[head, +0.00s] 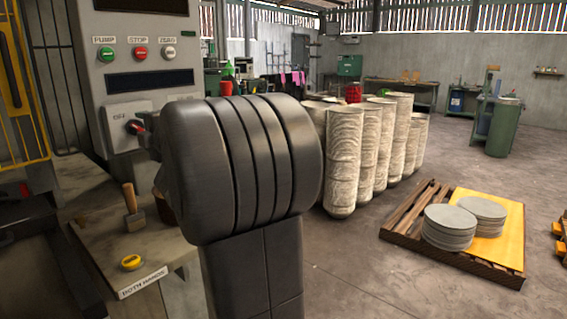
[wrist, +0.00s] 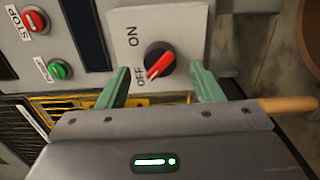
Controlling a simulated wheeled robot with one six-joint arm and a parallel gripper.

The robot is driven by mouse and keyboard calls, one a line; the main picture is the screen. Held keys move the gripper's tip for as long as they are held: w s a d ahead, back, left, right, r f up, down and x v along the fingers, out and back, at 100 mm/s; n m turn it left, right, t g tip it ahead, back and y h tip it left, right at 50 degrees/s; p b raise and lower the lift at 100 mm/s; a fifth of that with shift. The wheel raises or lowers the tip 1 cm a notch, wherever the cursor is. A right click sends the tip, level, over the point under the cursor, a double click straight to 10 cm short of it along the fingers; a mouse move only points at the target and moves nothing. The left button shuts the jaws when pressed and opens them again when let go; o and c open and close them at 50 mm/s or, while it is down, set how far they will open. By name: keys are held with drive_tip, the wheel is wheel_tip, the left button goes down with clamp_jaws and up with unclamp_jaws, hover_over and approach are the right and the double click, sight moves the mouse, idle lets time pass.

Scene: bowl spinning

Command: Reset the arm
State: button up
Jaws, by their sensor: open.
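My gripper (wrist: 160,88) shows in the wrist view with its two green fingers spread apart and nothing between them. A black rotary knob with a red pointer (wrist: 160,62) sits just beyond the fingertips, on a pale switch plate (wrist: 190,30) marked ON and OFF. The red pointer is turned toward OFF. I see no contact between fingers and knob. In the head view, the red of the knob (head: 135,126) shows at the left edge of my dark arm, which hides my gripper and part of the switch plate.
The control panel (head: 150,52) has a green and a red button nearby. Below it, a bench (head: 95,215) holds a wooden-handled mallet (head: 133,208) and a yellow ring (head: 131,262). Tall pale columns (head: 342,160) and a pallet (head: 450,262) with stacked discs stand right; floor between is clear.

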sight(139, 130)
drive_tip(key=v, duration=1.1)
drive_tip(key=x, duration=1.4)
drive_tip(key=shift+w+a, duration=0.2)
drive_tip(key=m+p, duration=0.1)
drive_tip(key=m, duration=0.1)
drive_tip(key=m+p, duration=0.1)
drive_tip(key=p, duration=0.1)
drive_tip(key=shift+s+d+r+m, duration=0.15)
drive_tip(key=shift+r+m, duration=0.1)
drive_tip(key=shift+m, duration=0.15)
drive_tip(key=shift+f+m+p, duration=0.1)
drive_tip(key=shift+m+p, duration=0.9)
drive_tip(key=shift+m, duration=0.1)
drive_tip(key=m+p, duration=0.6)
drive_tip(key=p, duration=0.1)
drive_tip(key=shift+m, duration=0.4)
drive_tip(key=m+p, duration=0.3)
drive_tip(key=p, duration=0.2)
drive_tip(key=m+p, duration=0.1)
drive_tip(key=p, duration=0.2)
drive_tip(key=shift+f+m, duration=0.15)
drive_tip(key=shift+m, duration=0.25)
drive_tip(key=shift+f, duration=0.15)
